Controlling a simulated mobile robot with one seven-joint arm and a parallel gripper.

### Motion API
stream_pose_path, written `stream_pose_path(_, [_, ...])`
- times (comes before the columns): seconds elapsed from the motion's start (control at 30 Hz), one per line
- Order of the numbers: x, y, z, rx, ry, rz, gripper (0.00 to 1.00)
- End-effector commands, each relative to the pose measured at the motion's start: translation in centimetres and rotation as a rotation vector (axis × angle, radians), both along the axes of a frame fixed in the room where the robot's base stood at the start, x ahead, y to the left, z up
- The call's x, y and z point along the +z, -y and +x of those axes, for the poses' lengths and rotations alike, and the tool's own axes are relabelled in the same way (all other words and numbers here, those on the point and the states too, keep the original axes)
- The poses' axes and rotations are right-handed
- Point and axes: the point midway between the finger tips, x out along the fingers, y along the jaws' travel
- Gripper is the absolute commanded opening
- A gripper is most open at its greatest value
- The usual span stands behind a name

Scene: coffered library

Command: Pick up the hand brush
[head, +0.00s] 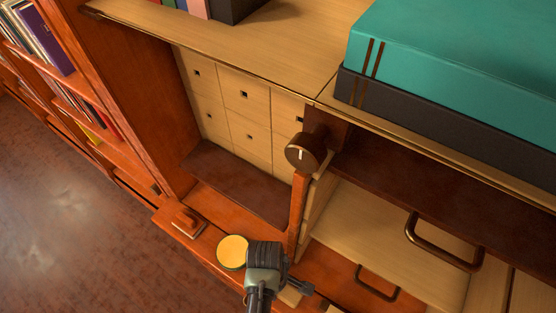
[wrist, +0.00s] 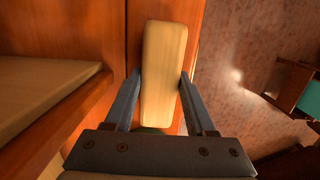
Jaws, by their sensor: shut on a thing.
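The hand brush shows in the wrist view as a pale wooden block (wrist: 163,45) with rounded corners, standing lengthwise in the picture. My gripper (wrist: 160,76) is shut on it, with one blue-grey finger along each long side. In the head view my gripper (head: 290,284) is at the lower middle, above the reddish wooden ledge. A pale piece beside it (head: 290,296) may be the brush, mostly covered by my wrist.
A round yellow-topped container (head: 232,252) stands on the ledge just left of my wrist. A wooden post with a dark round knob (head: 306,152) rises close by on the right. Drawers with metal handles (head: 376,284) are at right. Open floor (head: 70,220) lies left.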

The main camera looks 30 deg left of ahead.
Motion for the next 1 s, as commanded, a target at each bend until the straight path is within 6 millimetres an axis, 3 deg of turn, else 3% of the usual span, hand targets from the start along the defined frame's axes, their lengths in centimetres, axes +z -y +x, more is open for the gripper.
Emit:
stream_pose_path(0.17, [1.1,0.0,0.1,-0.001,0.002,0.001,0.0])
stream_pose_path(0.6, [8.7,0.0,0.1,-0.001,0.002,0.001,0.0])
stream_pose_path(0.8, [10.0,0.0,0.1,0.0,0.001,0.0,0.0])
stream_pose_path(1.0, [10.0,0.0,0.0,0.0,0.0,0.0,0.0])
